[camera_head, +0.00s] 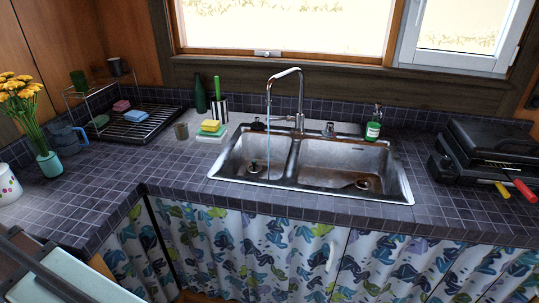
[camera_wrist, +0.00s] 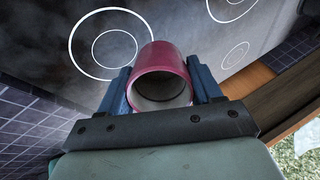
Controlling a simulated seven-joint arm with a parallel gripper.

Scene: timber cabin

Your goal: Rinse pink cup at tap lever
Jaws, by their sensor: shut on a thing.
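The pink cup (camera_wrist: 160,56) is between my gripper's (camera_wrist: 158,78) two blue fingers in the wrist view. The gripper is shut on it, and the cup's open mouth and pale inside face the camera. The cup does not show in the head view. The tap (camera_head: 300,97) rises behind the steel double sink (camera_head: 398,172) in the head view. A thin bluish stream of water (camera_head: 268,135) falls from its spout into the left basin. A small lever (camera_head: 284,117) shows at the tap's base, but its exact shape is hard to tell.
A dark hob with white rings (camera_wrist: 108,45) lies beyond the cup in the wrist view. A sponge stack (camera_head: 211,126), a tin (camera_head: 181,131) and green soap bottle (camera_head: 374,123) stand around the sink. A dish rack (camera_head: 135,133) is left, a black grill (camera_head: 485,145) right.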

